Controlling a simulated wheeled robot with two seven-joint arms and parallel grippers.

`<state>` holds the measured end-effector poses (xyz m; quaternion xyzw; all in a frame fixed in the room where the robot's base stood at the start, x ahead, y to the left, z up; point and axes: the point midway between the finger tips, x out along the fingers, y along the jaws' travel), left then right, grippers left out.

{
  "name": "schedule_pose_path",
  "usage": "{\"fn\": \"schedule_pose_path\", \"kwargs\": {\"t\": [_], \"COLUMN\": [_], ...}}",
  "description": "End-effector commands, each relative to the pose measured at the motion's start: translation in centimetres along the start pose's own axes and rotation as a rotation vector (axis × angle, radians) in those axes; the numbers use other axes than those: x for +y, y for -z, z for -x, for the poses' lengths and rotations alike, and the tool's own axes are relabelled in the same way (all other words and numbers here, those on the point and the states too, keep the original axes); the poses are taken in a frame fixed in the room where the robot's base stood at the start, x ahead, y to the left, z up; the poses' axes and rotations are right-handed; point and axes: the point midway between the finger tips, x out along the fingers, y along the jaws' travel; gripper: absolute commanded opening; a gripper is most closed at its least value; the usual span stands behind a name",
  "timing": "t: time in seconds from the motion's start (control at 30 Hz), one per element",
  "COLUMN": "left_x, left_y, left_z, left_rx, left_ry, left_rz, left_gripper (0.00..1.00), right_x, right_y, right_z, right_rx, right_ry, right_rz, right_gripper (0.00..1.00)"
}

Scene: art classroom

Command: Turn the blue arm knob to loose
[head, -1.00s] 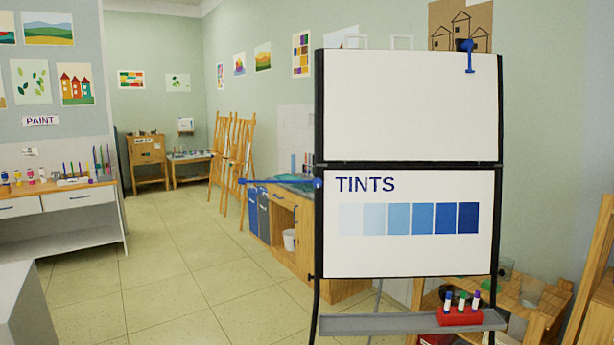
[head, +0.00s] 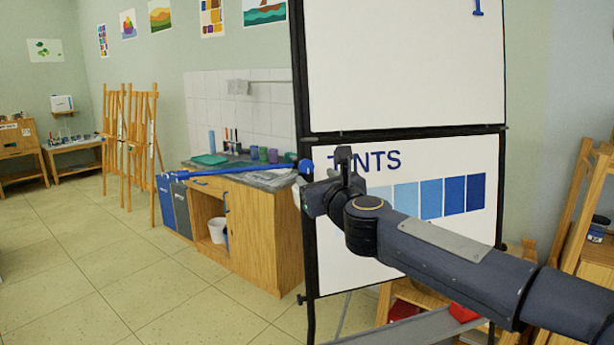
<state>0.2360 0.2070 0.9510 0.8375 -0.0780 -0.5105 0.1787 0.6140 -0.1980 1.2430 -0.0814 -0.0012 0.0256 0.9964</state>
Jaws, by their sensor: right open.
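The blue arm knob (head: 305,166) sits at the left edge of the black-framed board, level with the top of the TINTS panel. A thin blue arm (head: 235,169) runs out from it to the left. My right gripper (head: 328,178) is open and empty, in front of the board just right of the knob and slightly below it. It looks close to the knob, but I cannot tell whether it touches. It hides part of the TINTS panel (head: 440,160). My left gripper is not in view.
The upper board panel (head: 400,70) is blank white with a blue mark at its top right. A grey tray (head: 425,328) hangs below. The tiled floor at left (head: 80,270) is clear.

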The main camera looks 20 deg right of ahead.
Motion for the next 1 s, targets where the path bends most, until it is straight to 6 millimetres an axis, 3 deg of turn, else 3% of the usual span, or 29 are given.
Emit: {"fn": "schedule_pose_path", "kwargs": {"t": [0.4,0.83,1.0], "left_x": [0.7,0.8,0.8], "left_y": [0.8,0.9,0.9], "left_z": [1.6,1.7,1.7], "left_rx": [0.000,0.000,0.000], "left_ry": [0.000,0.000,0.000], "left_rz": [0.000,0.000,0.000], "left_gripper": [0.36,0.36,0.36], "right_x": [-0.1,-0.1,-0.1], "right_y": [-0.2,0.0,0.0], "right_z": [-6.2,-7.3,-7.3], "right_rx": [0.002,0.000,0.000], "right_ry": [0.001,0.002,0.002], "right_rz": [-0.007,-0.003,-0.003], "right_gripper": [0.52,0.52,0.30]}}
